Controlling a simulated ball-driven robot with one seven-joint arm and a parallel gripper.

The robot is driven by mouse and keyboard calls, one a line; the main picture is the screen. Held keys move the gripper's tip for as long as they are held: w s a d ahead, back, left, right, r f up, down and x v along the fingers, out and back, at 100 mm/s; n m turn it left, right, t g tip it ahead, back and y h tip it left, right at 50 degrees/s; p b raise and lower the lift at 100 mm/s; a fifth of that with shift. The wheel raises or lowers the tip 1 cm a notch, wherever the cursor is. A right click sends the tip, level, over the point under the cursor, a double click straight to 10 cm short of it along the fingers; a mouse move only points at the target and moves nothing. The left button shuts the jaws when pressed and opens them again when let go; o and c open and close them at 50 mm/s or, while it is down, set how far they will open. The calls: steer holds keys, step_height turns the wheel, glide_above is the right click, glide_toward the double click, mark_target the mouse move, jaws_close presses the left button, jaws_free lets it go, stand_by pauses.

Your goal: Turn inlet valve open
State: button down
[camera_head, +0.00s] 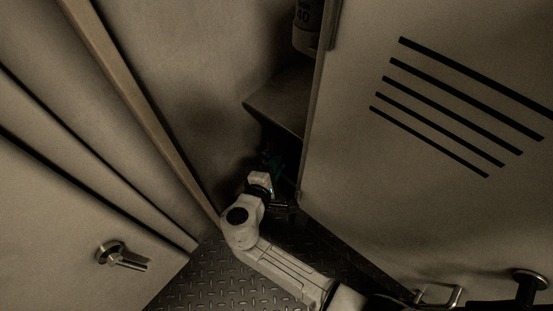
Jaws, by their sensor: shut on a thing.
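My gripper (281,207) is at the end of my pale arm, low in the dark gap between the beige wall and the vented panel on the right. A small green-teal part (273,163), which looks like the inlet valve, shows just beyond my wrist in deep shadow. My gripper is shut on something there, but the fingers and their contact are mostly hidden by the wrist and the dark. I cannot tell the angle of the valve's handle.
A vented panel (430,170) stands close on the right. A shelf (283,98) juts out above my gripper, with a labelled cylinder (308,28) over it. A door with a handle (122,257) is at the left. Diamond-plate floor (205,283) lies below.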

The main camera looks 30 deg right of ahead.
mark_target(270, 158)
steer(key=r+n+p, duration=0.1)
steer(key=w+r+n+g+p, duration=0.1)
steer(key=p, duration=0.1)
steer(key=n+g+p, duration=0.1)
steer(key=p, duration=0.1)
steer(key=shift+w+a+r, duration=0.3)
steer(key=shift+a+r, duration=0.05)
steer(key=shift+r, duration=0.05)
steer(key=shift+w+a+r+n+g+h+p, duration=0.15)
steer(key=shift+w+n+g+p, duration=0.1)
steer(key=shift+n+g+p, duration=0.2)
steer(key=shift+w+a+r+n+g+h+p, duration=0.15)
steer(key=shift+w+n+g+p, duration=0.1)
steer(key=shift+n+g+p, duration=0.15)
steer(key=shift+w+a+n+g+h, duration=0.1)
steer(key=shift+w+n+g+h, duration=0.2)
steer(key=shift+w+n+g, duration=0.4)
steer(key=shift+s, duration=0.1)
steer(key=c, duration=1.1)
jaws_free()
steer(key=shift+r, duration=0.1)
